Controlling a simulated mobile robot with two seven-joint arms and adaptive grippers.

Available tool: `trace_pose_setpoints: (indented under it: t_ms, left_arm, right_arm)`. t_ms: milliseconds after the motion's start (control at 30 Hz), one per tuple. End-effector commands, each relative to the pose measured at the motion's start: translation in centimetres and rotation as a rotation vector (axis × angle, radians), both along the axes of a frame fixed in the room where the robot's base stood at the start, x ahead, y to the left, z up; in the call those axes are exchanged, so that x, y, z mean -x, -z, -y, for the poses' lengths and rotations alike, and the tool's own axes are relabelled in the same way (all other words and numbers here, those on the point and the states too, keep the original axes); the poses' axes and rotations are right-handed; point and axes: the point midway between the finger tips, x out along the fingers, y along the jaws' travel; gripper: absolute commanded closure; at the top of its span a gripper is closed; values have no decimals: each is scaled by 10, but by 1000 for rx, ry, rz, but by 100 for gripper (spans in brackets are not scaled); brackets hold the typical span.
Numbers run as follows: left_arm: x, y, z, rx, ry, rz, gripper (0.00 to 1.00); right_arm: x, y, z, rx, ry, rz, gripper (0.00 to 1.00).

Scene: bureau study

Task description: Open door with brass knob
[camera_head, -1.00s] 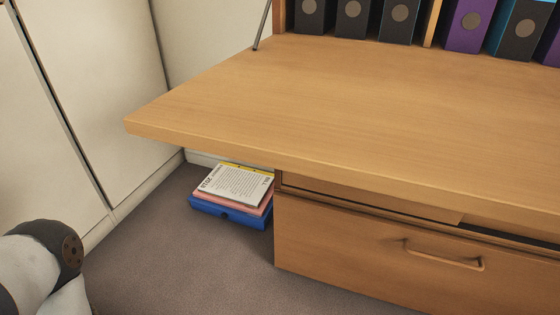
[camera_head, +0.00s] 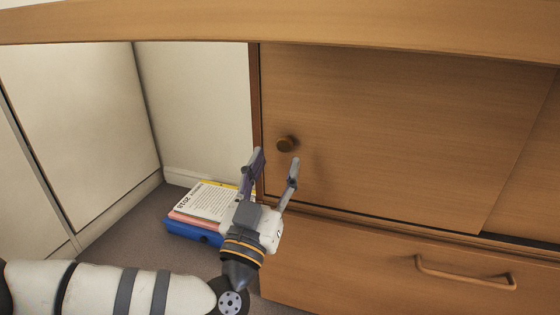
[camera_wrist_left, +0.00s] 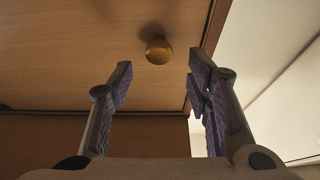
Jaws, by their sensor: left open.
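The door (camera_head: 400,130) is a wooden panel under the desk top, and it looks closed. Its round brass knob (camera_head: 286,144) sits near the door's left edge. My left gripper (camera_head: 276,165) is open and empty, with its fingers pointing up at the knob from just below it. In the left wrist view the knob (camera_wrist_left: 158,50) shows beyond and between the two fingertips of the left gripper (camera_wrist_left: 158,75). The fingers look apart from the knob. My right gripper is not in view.
The desk top's front edge (camera_head: 300,22) runs above the door. A drawer with a handle (camera_head: 465,275) lies below. Papers (camera_head: 205,203) on a blue box (camera_head: 190,231) lie on the floor at the left. Pale wall panels (camera_head: 80,120) stand further left.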

Motion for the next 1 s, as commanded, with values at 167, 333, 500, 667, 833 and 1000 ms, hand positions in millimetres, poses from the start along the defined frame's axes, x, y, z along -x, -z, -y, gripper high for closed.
trace_pose_setpoints:
  t_ms: [167, 333, 500, 667, 833, 1000]
  left_arm:
    - [-31, -11, 10, 0, -1, 0, 55]
    - [-41, -17, 14, -1, 2, -3, 55]
    - [-42, -17, 14, 0, 3, -4, 55]
    - [-42, -17, 14, 0, 3, -4, 80]
    - [-41, -17, 14, 0, 3, -4, 100]
    - [-41, -17, 16, -1, 3, -4, 100]
  right_arm:
    - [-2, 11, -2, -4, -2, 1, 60]
    - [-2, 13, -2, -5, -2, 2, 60]
    - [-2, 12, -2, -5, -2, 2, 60]
    - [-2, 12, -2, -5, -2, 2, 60]
    - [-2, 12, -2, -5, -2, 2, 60]
    - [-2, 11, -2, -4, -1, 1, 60]
